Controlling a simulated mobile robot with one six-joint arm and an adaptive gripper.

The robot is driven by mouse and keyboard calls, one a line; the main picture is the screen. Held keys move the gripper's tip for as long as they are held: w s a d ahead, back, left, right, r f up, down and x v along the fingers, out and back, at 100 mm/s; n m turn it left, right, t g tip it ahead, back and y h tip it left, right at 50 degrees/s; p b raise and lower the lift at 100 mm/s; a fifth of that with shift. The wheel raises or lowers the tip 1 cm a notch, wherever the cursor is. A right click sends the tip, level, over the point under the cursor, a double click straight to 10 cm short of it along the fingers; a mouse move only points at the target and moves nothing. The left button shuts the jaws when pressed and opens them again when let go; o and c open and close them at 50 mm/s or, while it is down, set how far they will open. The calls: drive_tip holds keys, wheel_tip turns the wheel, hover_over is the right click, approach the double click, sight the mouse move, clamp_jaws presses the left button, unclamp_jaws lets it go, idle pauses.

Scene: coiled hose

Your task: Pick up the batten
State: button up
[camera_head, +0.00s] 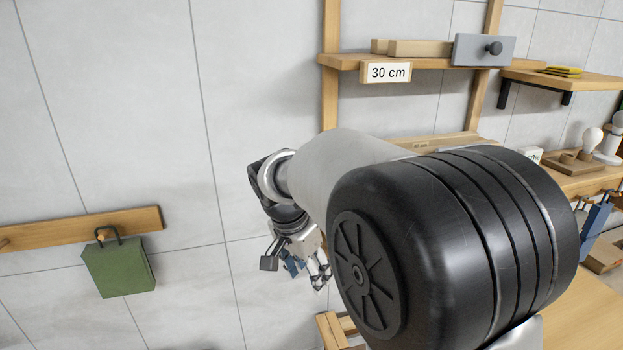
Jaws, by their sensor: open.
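Wooden lengths that look like battens (420,48) lie on the upper shelf, above a label reading "30 cm". More pale wooden pieces (333,330) show low in the picture, below and right of my gripper, partly cut off by my arm. I cannot tell which piece is the batten. My gripper (296,266) hangs in front of the grey wall, open, with nothing seen between its fingers. It is well below the upper shelf. My arm hides much of the middle and lower right.
A grey panel with a dark knob (484,50) stands on the upper shelf (345,61). A green bag (120,267) hangs from a wooden rail (85,229) at left. A side shelf (590,80), bulbs (592,140) and a wooden worktop (585,315) are at right.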

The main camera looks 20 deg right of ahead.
drive_tip(key=w+a+f+m+g+h+p, duration=0.1)
drive_tip(key=w+f+m+h+p, duration=0.1)
drive_tip(key=w+m+p, duration=0.65)
drive_tip(key=d+p, duration=0.1)
drive_tip(key=d, duration=0.3)
drive_tip(key=w+d+n+p, duration=0.1)
drive_tip(key=d+p, duration=0.1)
drive_tip(key=d, duration=0.2)
drive_tip(key=w+d+f+n+p, duration=0.1)
drive_tip(key=d, duration=0.3)
drive_tip(key=shift+d+f+p, duration=0.1)
drive_tip(key=shift+d+p, duration=0.05)
drive_tip(key=shift+p, duration=0.25)
drive_tip(key=shift+d+f, duration=0.1)
drive_tip(key=shift+f, duration=0.15)
drive_tip(key=shift+w+f, duration=0.1)
drive_tip(key=shift+f, duration=0.05)
clamp_jaws()
